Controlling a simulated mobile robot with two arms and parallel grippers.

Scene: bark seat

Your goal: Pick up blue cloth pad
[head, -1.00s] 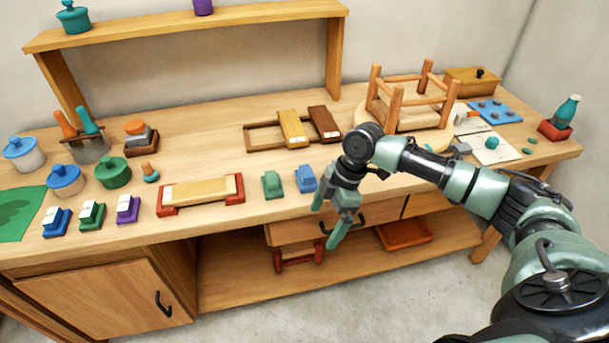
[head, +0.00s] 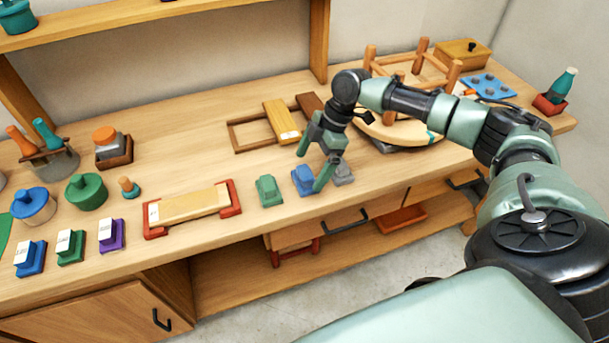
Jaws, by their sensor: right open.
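The blue cloth pad (head: 302,182) lies near the front edge of the bench, in a row between a green pad (head: 268,190) and a grey pad (head: 343,174). My right gripper (head: 312,163) is open and empty, with its fingers pointing down right over the blue pad. One finger overlaps the pad's right side in the picture and hides part of it. I cannot tell whether it touches. My left gripper is not in view.
A wooden block in a red holder (head: 193,208) lies left of the green pad. Wooden frames (head: 257,135) lie behind. A stool frame on a round board (head: 390,132) stands at the back right. Labelled blue (head: 30,260), green and purple pieces are at the front left.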

